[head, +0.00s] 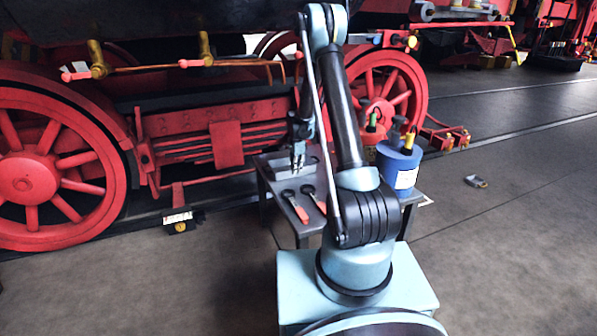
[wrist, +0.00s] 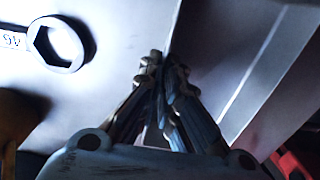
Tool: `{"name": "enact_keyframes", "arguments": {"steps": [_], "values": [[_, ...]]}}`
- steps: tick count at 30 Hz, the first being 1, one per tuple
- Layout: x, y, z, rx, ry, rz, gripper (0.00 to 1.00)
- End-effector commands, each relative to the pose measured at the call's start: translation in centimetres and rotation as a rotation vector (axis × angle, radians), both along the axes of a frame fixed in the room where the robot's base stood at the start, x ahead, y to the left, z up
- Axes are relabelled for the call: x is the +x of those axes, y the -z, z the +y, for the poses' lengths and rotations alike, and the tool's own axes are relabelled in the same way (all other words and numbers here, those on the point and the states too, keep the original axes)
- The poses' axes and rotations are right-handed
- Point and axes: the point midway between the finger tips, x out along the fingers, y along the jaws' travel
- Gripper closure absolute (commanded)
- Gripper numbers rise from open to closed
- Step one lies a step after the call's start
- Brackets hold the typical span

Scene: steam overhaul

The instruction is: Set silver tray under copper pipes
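The silver tray (head: 280,170) sits on a small grey table beside the locomotive. My gripper (head: 297,167) points down at the tray's near side. In the wrist view the fingers (wrist: 163,72) are close together, with the tray's wall edge running between their tips, so they look shut on it. The tray's grey inside (wrist: 215,50) fills the middle right of that view. The copper pipes (head: 235,64) run along the locomotive's side, above and left of the table, with yellow fittings. The floor below them is partly hidden by the wheel and frame.
Two red-handled wrenches (head: 296,207) lie on the table's front; a wrench ring (wrist: 57,45) shows beside my fingers. A red wheel (head: 30,178) stands left. The floor (head: 180,285) at front left is clear.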

Motion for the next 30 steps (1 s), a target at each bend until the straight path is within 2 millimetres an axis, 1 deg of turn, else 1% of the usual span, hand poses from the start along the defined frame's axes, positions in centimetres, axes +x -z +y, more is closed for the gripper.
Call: {"name": "enact_keyframes", "arguments": {"steps": [21,30], "values": [[1.5,0.0,2.5,0.0,-0.001,0.0,1.0],[1.7,0.0,2.9,0.0,0.0,0.0,1.0]]}}
